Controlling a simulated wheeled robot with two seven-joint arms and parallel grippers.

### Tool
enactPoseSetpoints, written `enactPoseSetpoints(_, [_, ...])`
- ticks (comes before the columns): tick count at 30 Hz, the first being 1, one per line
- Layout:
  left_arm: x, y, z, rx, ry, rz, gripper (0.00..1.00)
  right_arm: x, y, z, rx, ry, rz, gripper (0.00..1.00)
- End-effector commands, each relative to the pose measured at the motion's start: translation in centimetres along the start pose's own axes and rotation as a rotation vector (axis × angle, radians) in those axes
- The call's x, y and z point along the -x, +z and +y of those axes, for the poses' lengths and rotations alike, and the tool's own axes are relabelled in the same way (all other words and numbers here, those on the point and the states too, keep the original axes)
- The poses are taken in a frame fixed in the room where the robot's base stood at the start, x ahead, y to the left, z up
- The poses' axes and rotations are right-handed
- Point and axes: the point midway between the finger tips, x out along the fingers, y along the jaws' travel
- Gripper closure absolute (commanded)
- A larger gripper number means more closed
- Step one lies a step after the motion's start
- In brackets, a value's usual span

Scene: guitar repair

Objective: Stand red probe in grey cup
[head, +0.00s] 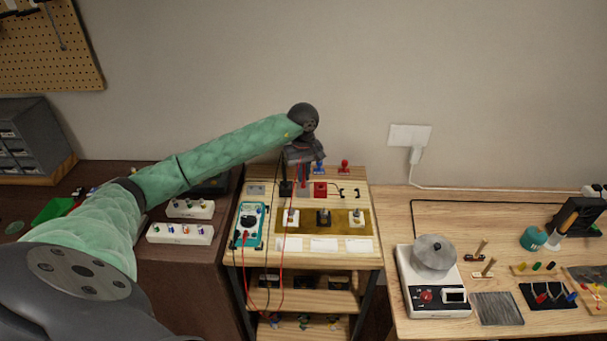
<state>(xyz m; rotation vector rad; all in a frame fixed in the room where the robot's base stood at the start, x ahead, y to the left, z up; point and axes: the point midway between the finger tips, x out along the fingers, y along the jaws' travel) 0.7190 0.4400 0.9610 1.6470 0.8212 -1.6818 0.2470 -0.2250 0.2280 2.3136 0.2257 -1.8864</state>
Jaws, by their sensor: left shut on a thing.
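My left gripper (303,176) is above the back of the small wooden bench, pointing down. It is shut on the red probe (304,173), which shows as a thin red upright piece between the fingers; its tip is hard to make out. A small grey block-like holder (256,189), which looks like the grey cup, stands at the bench's back left, left of and apart from the gripper. A black holder (286,188) and a red holder (320,189) stand close below the gripper. My right gripper is not in view.
A teal multimeter (249,226) lies at the bench's left, with red and black leads hanging in front. Several switches stand on a brass plate (340,219). Blue and red knobbed pieces (345,166) stand behind. Another table (455,215) with a scale is at right.

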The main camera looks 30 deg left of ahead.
Motion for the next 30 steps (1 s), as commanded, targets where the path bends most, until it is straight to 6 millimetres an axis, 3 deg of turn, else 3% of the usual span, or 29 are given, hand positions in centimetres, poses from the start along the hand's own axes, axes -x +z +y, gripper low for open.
enactPoseSetpoints(16, [-0.51, 0.00, 0.01, 0.000, 0.000, 0.000, 1.00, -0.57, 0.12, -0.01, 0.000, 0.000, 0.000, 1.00])
enactPoseSetpoints(17, [-0.51, 0.00, 0.01, 0.000, 0.000, 0.000, 0.87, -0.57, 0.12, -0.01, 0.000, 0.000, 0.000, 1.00])
enactPoseSetpoints(20, [-0.51, 0.00, 0.01, 0.000, 0.000, 0.000, 0.68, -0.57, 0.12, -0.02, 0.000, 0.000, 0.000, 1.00])
enactPoseSetpoints(21, [-0.52, 0.00, 0.01, 0.000, 0.000, 0.000, 0.64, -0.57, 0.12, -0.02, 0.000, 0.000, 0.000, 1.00])
enactPoseSetpoints(27, [-0.52, 0.00, 0.01, 0.000, 0.000, 0.000, 0.62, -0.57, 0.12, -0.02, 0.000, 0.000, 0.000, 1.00])
enactPoseSetpoints(30, [-0.52, 0.00, 0.01, 0.000, 0.000, 0.000, 0.46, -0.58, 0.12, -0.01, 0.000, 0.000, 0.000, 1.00])
